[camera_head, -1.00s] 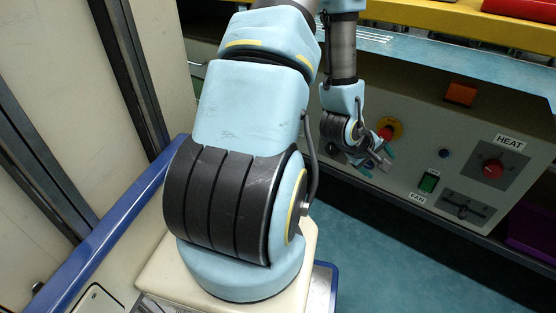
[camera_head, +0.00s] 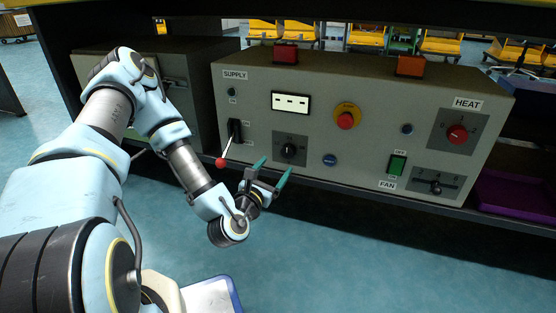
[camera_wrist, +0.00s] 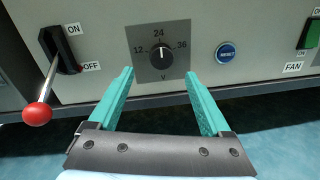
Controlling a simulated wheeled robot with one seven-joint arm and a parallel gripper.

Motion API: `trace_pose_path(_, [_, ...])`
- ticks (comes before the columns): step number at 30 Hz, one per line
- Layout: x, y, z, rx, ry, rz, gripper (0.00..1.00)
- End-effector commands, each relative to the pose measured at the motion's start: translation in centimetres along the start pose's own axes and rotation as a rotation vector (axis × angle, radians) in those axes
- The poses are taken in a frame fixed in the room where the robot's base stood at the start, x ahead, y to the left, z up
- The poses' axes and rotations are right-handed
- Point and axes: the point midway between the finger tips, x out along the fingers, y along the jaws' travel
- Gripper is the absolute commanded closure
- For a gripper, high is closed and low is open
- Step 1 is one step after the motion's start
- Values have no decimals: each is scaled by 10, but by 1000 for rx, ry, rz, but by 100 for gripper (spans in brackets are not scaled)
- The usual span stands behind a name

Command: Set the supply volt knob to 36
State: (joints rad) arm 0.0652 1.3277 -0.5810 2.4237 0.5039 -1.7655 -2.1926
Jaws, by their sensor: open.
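The supply volt knob (camera_head: 289,151) is a small black dial on a dark grey plate on the panel front. In the wrist view the knob (camera_wrist: 162,54) sits among the marks 12, 24 and 36, with a V below. Its pale pointer mark points up, toward 24. My gripper (camera_head: 277,167) is open and empty, just in front of the knob and apart from it. In the wrist view the teal fingers of my gripper (camera_wrist: 159,73) lie below the knob, one to each side.
A lever with a red ball (camera_wrist: 37,114) sticks out left of the knob, close to my left finger. A blue button (camera_wrist: 226,53) is to the right. The panel (camera_head: 350,155) also has a red stop button (camera_head: 346,119), a heat knob (camera_head: 457,134) and a fan slider (camera_head: 436,187).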

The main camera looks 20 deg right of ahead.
Motion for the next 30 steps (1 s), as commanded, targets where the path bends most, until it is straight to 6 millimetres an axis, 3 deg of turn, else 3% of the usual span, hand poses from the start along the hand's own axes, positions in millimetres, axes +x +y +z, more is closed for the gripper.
trace_pose_path(6, [42, -1, -2, 4, -4, -1, 18])
trace_pose_path(12, [65, 0, -2, 3, 0, 0, 18])
trace_pose_path(24, [72, 0, 0, 2, 2, -1, 19])
trace_pose_path(30, [72, 0, -1, 2, 2, -1, 41])
